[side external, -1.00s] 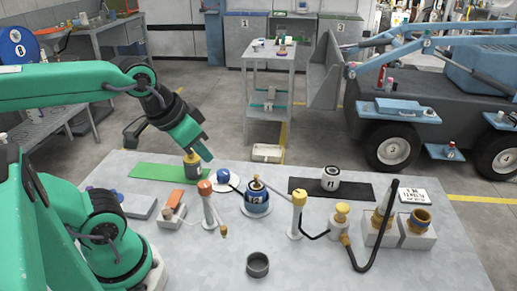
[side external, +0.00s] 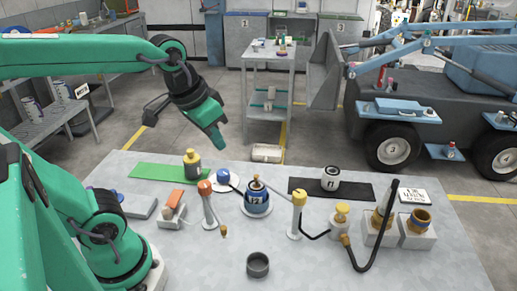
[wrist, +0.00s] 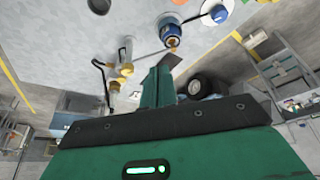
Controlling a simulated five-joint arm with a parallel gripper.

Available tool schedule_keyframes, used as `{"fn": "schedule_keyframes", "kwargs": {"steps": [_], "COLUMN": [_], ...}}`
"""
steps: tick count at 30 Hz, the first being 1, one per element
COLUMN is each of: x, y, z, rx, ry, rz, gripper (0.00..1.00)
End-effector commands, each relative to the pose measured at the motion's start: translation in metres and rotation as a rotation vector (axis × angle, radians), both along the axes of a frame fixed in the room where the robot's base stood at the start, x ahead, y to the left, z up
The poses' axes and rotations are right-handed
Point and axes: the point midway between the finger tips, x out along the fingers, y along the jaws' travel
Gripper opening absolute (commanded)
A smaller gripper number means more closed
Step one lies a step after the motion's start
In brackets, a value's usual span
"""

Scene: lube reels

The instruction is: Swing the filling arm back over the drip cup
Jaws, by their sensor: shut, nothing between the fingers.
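A yellow-topped post (side external: 298,215) stands mid-table. A thin arm, which looks like the filling arm (side external: 277,190), runs from its top to above a blue container (side external: 257,204); the wrist view shows this arm (wrist: 147,56) and the blue container (wrist: 170,30) too. A dark grey open cup (side external: 257,265), seemingly the drip cup, stands at the table's front, apart from the arm's tip. My gripper (side external: 217,140) is shut and empty, raised near the table's back edge, behind and left of the blue container. Its fingers (wrist: 158,88) show in the wrist view.
An orange-topped post (side external: 207,204) with a hanging nozzle stands left of the blue container. A yellow-topped can (side external: 192,163) is on the green mat (side external: 150,171). A black hose (side external: 378,250) loops at right.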

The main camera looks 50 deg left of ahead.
Motion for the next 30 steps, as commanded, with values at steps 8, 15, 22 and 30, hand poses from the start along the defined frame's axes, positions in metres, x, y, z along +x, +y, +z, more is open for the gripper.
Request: {"fn": "schedule_keyframes", "kwargs": {"steps": [8,15,22,30], "x": [0.045,0.085,0.123,0.166], "y": [0.0,0.0,0.0,-0.001], "z": [0.009,0.007,-0.004,-0.026], "rx": [-0.008,-0.012,-0.014,-0.013], "ry": [0.128,0.233,0.336,0.455], "rz": [0.024,0.044,0.063,0.088], "gripper": [0.0,0.0,0.0,0.0]}}
